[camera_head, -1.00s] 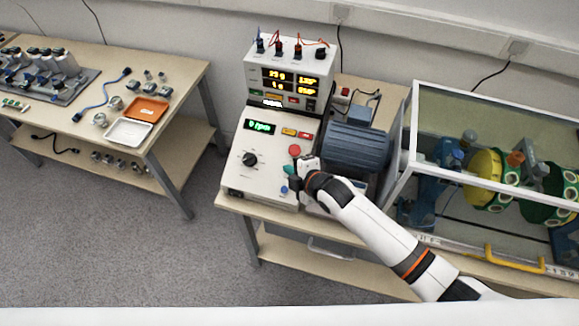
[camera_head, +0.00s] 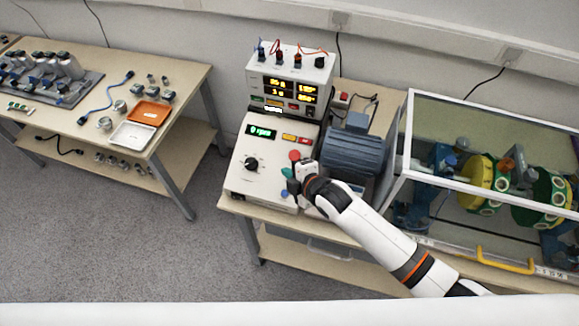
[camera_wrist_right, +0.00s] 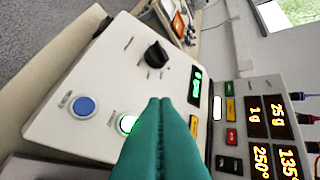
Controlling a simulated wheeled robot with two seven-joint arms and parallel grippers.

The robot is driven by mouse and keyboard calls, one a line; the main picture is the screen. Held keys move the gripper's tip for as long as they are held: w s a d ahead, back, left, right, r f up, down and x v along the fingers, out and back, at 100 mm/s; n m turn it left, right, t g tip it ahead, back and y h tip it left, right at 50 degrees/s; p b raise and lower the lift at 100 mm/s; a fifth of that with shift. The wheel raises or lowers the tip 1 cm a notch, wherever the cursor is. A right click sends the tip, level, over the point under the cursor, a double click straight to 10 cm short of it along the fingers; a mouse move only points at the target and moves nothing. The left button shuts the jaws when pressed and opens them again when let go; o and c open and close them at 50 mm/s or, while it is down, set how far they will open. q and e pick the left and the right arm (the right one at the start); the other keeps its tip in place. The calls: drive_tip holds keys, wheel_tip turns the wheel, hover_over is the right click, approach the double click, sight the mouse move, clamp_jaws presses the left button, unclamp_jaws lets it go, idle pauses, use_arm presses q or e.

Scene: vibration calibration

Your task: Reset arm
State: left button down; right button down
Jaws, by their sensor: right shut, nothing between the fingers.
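My right gripper (camera_head: 289,180) hangs over the lower right part of the sloped white control panel (camera_head: 243,179). Its teal fingers (camera_wrist_right: 163,140) are shut together with nothing between them. In the wrist view the fingertips lie in front of the panel, between the lit green button (camera_wrist_right: 127,123) and the green display (camera_wrist_right: 195,87). Whether they touch the panel cannot be told. A blue button (camera_wrist_right: 84,106) and a black knob (camera_wrist_right: 157,54) show beside them. The red button (camera_head: 295,155) sits just above the gripper in the head view. My left gripper is not in view.
The instrument box (camera_head: 290,75) is behind the panel. A second table (camera_head: 100,62) holds trays and parts at left. Open floor lies between.

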drive_tip(key=s+d+r+m+g+h, duration=0.3)
drive_tip(key=s+d+m, duration=0.7)
drive_tip(key=s, duration=0.3)
drive_tip(key=s+d+r+m+g+h, duration=0.2)
drive_tip(key=s+d+m+g+h, duration=0.15)
drive_tip(key=s+d+m, duration=0.8)
drive_tip(key=s+a+f+n+b, duration=0.15)
drive_tip(key=f+b, duration=0.25)
drive_tip(key=f, duration=1.3)
drive_tip(key=s+f+b, duration=0.2)
drive_tip(key=f+b, duration=0.1)
drive_tip(key=f, duration=1.4)
drive_tip(key=s+d+f+g+b, duration=0.2)
drive_tip(key=s+f+b, duration=0.3)
drive_tip(key=s+f, duration=1.1)
wheel_tip(320, 180, down, 4)
drive_tip(key=shift+d+f+n, duration=0.1)
drive_tip(key=shift+d+n, duration=0.2)
drive_tip(key=shift+d, duration=0.05)
